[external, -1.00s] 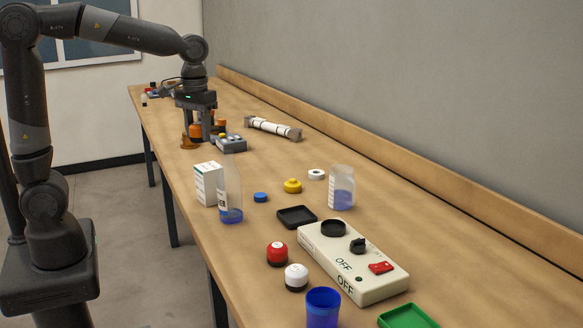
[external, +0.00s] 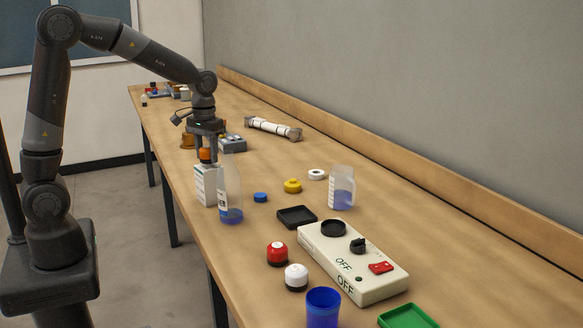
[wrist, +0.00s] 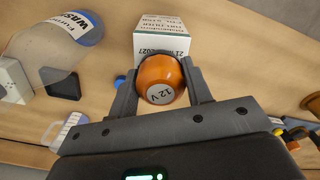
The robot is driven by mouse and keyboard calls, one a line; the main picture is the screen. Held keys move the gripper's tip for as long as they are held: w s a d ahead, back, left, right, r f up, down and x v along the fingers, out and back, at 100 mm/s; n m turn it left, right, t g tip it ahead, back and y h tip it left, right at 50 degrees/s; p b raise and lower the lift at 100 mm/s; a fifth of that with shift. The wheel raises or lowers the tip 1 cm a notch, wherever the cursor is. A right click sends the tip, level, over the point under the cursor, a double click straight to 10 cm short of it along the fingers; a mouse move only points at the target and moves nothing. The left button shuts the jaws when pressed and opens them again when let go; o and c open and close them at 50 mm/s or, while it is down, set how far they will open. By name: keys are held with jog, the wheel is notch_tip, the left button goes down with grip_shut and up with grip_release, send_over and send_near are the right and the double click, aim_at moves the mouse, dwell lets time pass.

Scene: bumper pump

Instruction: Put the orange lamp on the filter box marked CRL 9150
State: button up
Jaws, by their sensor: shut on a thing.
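The orange lamp (wrist: 161,86), marked 12 V on its pale end, is held between the two fingers of my gripper (wrist: 160,75). In the external view the lamp (external: 206,155) shows just below my gripper (external: 207,160), at the top of the white filter box. The filter box (external: 203,186) stands upright on the bench, partly behind a clear bottle. In the wrist view the box (wrist: 162,42) lies just beyond the lamp, with printed text; I cannot read CRL 9150. Whether the lamp touches the box, I cannot tell.
The clear bottle (external: 231,195) with blue liquid stands close against the box's right side. A blue cap (external: 260,197) and yellow cap (external: 292,186) lie to the right. A grey button box (external: 233,144) and an amber object (external: 187,141) are behind.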

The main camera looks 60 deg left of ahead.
jog(key=shift+f, duration=0.6)
jog(key=shift+f, duration=0.1)
jog(key=o, duration=1)
